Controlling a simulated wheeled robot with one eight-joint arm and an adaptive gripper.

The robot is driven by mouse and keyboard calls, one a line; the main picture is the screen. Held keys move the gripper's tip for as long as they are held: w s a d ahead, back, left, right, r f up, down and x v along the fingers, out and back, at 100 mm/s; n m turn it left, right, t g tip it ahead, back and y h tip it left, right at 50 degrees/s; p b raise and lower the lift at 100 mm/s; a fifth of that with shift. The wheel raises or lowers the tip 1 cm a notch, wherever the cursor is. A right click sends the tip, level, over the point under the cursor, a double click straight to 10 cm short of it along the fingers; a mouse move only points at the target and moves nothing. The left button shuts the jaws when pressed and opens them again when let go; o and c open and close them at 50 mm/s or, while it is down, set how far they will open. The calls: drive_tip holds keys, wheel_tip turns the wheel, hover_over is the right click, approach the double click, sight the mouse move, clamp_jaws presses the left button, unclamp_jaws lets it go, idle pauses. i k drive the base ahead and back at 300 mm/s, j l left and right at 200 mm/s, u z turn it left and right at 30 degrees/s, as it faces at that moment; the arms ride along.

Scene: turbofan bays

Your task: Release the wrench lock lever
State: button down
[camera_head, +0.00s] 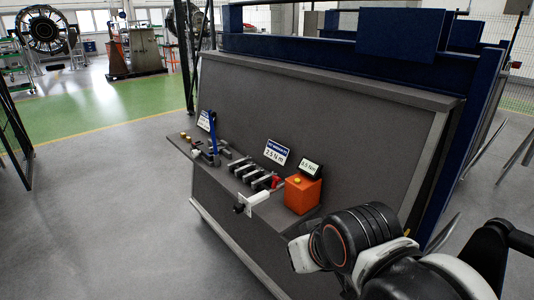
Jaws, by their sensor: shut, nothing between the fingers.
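A narrow grey shelf (177,148) sticks out from a large grey panel. On its middle is a row of several dark grey, bar-like pieces (240,166), under a sign reading 2.5 N m. A small red piece (277,182) at the right end of this row looks like a lever. A slim blue upright (213,138) stands further left on the shelf. Which of these is the wrench lock lever I cannot tell for sure. My arm, black and white, reaches in from the lower right, with its joints right of the shelf. My gripper itself is not visible.
An orange box (302,194) with a yellow button and a small display stands at the shelf's right end. A white block (258,197) with a dark knob juts from the front edge. Blue beams (290,45) frame the panel. The floor left of the panel is clear.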

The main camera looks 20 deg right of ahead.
sight(276, 179)
drive_tip(key=i, duration=1.55)
drive_tip(key=z, duration=0.4)
drive_tip(key=j, duration=0.1)
drive_tip(key=l, duration=0.1)
